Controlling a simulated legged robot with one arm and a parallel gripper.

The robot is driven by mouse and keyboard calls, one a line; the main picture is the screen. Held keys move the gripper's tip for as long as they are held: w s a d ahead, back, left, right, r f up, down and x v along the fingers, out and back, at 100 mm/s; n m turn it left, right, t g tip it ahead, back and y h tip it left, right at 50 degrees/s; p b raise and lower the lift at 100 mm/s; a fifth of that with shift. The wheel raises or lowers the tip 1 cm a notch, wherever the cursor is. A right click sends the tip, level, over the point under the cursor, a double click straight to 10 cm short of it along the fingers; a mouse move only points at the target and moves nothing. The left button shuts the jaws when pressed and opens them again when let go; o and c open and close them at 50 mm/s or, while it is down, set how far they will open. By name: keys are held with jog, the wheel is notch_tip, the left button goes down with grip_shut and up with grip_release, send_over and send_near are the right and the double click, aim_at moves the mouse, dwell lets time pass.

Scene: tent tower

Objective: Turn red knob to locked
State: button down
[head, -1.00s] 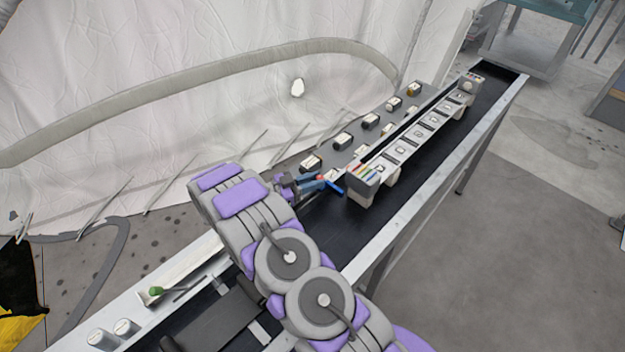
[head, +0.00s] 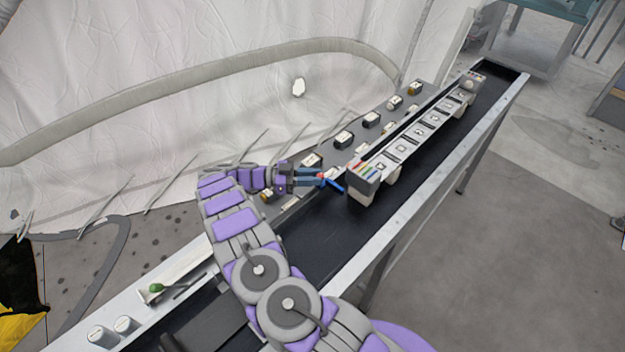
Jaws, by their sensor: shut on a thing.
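The red knob (head: 322,175) shows as a small red spot right at my fingertips, near the left end of the long panel unit. My gripper (head: 318,177) reaches in from the left and is shut on the red knob, with its fingers hiding most of it. A blue bar (head: 334,186) sticks out just right of the fingertips; I cannot tell whether it belongs to the knob. The knob's markings and its angle are too small to read.
A long panel unit (head: 402,149) with a grey end block with coloured stripes (head: 364,170) stands on the black belt (head: 330,232). Dark labelled boxes (head: 344,140) line a grey strip behind it. White tent fabric (head: 210,40) rises behind. The belt in front is clear.

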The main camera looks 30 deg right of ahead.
jog(key=shift+w+m+g+b, duration=0.15)
jog(key=shift+m+g+b, duration=0.15)
jog(key=shift+g+b, duration=0.15)
dwell(0.4)
jog(key=c, duration=0.9)
grip_release()
jog(key=shift+c, duration=0.2)
jog(key=shift+n+t+p, duration=0.5)
jog(key=shift+t+p, duration=0.05)
jog(key=shift+p, duration=0.25)
jog(key=shift+s+r+n+t+h+p, duration=0.1)
jog(key=shift+s+n+t+h+p, duration=0.15)
jog(key=shift+n+t+p, duration=0.3)
jog(key=n+t, duration=0.1)
jog(key=t, duration=0.1)
jog(key=n+t+h+b, duration=0.1)
jog(key=t, duration=0.1)
jog(key=n+t, duration=0.1)
jog(key=t, duration=0.1)
jog(key=shift+s+a, duration=0.15)
jog(key=shift+s, duration=0.15)
jog(key=shift+s+n+t+b, duration=0.15)
jog(key=shift+n+t+b, duration=0.1)
jog(key=shift+n+b, duration=0.25)
